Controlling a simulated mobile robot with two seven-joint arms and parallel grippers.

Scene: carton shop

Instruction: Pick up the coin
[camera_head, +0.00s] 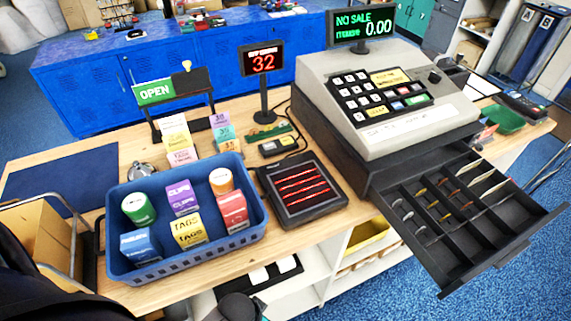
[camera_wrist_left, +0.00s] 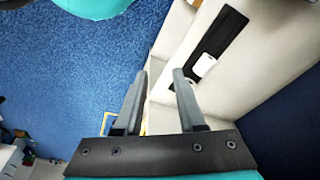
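Several small coin-like pieces (camera_head: 445,181) in silver, gold and copper tones lie in the compartments of the open black cash drawer (camera_head: 519,242) at the right of the head view. They are too small to tell which is the task's coin. My left gripper (camera_wrist_left: 159,74) shows in the left wrist view with its two fingers apart and nothing between them. It points past a pale shelf unit and blue floor, with no coin in that view. I cannot make out either gripper's fingers in the head view.
The drawer juts from the grey cash register (camera_head: 400,135) past the counter's right side. White shelving (camera_wrist_left: 262,60) is beside my left gripper.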

